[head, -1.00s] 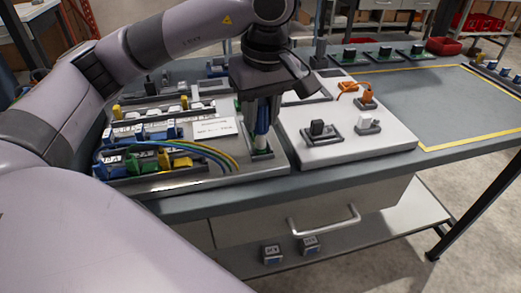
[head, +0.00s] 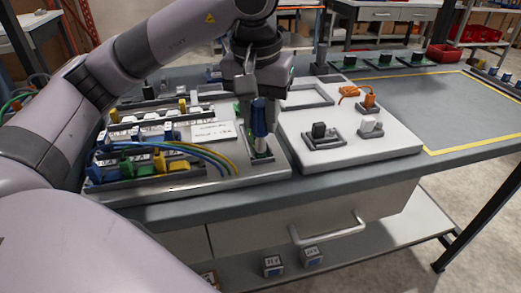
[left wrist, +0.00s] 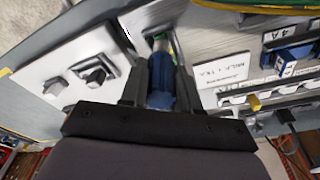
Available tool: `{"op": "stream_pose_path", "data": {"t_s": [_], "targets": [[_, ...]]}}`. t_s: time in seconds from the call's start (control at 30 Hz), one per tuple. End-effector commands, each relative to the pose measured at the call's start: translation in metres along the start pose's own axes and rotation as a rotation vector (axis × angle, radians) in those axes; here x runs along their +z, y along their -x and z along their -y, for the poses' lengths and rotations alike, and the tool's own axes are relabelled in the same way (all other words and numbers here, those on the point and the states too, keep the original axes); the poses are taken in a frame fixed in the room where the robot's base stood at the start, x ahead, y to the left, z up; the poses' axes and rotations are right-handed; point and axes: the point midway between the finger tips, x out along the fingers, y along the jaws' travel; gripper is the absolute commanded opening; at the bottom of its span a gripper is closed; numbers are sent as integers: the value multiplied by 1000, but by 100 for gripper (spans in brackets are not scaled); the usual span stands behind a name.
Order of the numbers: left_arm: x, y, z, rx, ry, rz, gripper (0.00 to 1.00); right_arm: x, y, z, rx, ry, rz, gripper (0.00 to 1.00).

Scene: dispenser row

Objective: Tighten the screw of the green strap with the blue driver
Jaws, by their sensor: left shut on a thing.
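My left gripper (head: 258,126) points down over the right part of the grey board and is shut on the blue driver (head: 259,116). The driver stands roughly upright, with its lower end over a small dark-framed slot (head: 261,155). The left wrist view shows the blue driver (left wrist: 161,76) between the two fingers of the left gripper (left wrist: 161,88). A bit of green, possibly the green strap (left wrist: 175,45), shows just beyond the driver. Its screw is hidden, and I cannot tell whether the driver tip touches it. My right gripper is out of view.
Left of the driver are a white label card (head: 213,131), curved cables (head: 205,152) and blue, green and yellow plugs (head: 130,164). On the right, a white plate (head: 375,145) holds black, white and orange parts. The yellow-outlined bench area (head: 440,105) is clear.

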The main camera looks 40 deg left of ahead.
Motion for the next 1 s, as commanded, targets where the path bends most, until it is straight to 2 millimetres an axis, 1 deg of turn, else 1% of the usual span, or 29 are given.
{"op": "stream_pose_path", "data": {"t_s": [0.4, 0.53, 0.7, 1.0], "targets": [[0, -2, 0, 67, -414, 2, 0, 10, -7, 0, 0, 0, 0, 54], [0, -2, 0, 85, -528, 1, 0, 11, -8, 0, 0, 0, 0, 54], [0, -1, 0, 92, -582, 1, 0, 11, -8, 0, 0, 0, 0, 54], [0, 1, 0, 92, -580, 1, 0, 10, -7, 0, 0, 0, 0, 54]]}}
